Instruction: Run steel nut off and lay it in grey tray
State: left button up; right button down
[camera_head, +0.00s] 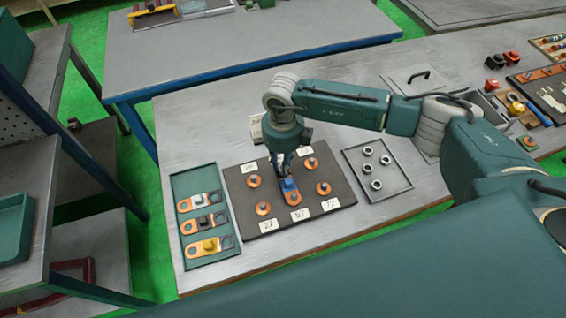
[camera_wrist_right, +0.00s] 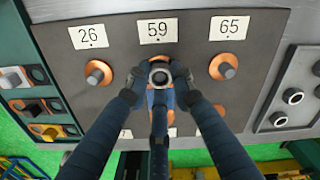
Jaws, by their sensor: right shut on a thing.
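My right gripper (camera_head: 282,167) reaches down over the top middle of a dark terminal board (camera_head: 240,190). In the right wrist view my right gripper (camera_wrist_right: 160,76) is shut on a steel nut (camera_wrist_right: 160,74), a silver ring between the fingertips just below the label 59. Whether the nut is still around its stud I cannot tell; the fingers hide it in the head view. A blue-sleeved orange lug (camera_head: 290,186) lies just below the gripper. The grey tray (camera_head: 398,178) to the right of the board holds several steel nuts (camera_head: 377,184). My left gripper is out of view.
Other studs on orange washers (camera_head: 323,188) stand on the board beside white number cards. A green tray (camera_head: 183,183) on the left holds lugs with black, grey and yellow sleeves. My right arm passes above the bench behind the grey tray.

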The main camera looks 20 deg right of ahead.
jog(key=n+b, duration=0.2)
jog(key=n, duration=0.1)
jog(key=n+b, duration=0.5)
jog(key=n, duration=0.1)
jog(key=shift+w+a, duration=0.1)
jog(key=shift+w, duration=0.25)
jog(key=n+b, duration=0.7)
jog(key=n, duration=0.1)
jog(key=shift+r+n, duration=0.1)
jog(key=shift+n, duration=0.3)
jog(key=c, duration=2.2)
grip_release()
jog(key=shift+r+n, duration=0.25)
jog(key=shift+n, duration=0.05)
grip_shut()
jog(key=shift+r, duration=0.35)
jog(key=o, duration=0.8)
grip_release()
jog(key=shift+o, duration=0.2)
jog(key=shift+f, duration=0.15)
jog(key=shift+s, duration=0.1)
